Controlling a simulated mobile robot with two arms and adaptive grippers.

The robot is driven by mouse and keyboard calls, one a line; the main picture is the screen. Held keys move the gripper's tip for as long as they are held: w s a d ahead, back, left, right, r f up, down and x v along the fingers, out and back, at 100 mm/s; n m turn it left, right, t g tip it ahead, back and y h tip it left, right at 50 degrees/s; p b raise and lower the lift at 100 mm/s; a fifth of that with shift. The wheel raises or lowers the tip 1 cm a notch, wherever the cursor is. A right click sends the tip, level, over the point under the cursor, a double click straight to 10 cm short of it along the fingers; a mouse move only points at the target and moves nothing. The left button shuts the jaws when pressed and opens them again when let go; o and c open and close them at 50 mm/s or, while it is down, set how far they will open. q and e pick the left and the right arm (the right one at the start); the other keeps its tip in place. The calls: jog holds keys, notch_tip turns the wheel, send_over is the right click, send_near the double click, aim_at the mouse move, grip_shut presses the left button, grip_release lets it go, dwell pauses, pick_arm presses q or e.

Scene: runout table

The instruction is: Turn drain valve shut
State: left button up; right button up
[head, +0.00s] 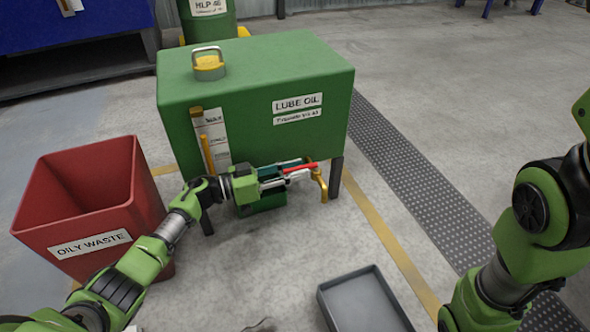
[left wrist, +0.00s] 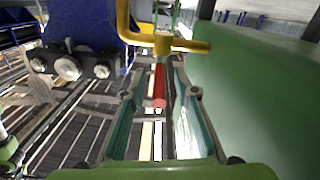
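The green lube oil tank (head: 260,95) stands on legs in the head view. Its brass-yellow drain valve (head: 321,184) sticks out at the lower right of the front, with a spout bending down; it also shows at the top of the left wrist view (left wrist: 163,43). The valve's red lever (head: 300,168) points left in the head view, towards my left gripper (head: 291,172). In the left wrist view the red lever (left wrist: 160,84) lies between the two teal-padded fingers, with a gap on both sides. My left gripper (left wrist: 160,98) is open around it. My right gripper is out of view.
A red oily waste bin (head: 92,195) stands left of the tank, near my left arm. A grey tray (head: 365,302) lies on the floor in front. Clear floor lies to the right.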

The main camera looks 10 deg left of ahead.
aim_at(294, 168)
pick_arm(q)
jog(key=shift+r, duration=0.1)
notch_tip(294, 168, up, 10)
jog(key=shift+f, duration=0.1)
dwell(0.4)
jog(key=shift+s, duration=0.1)
dwell(0.3)
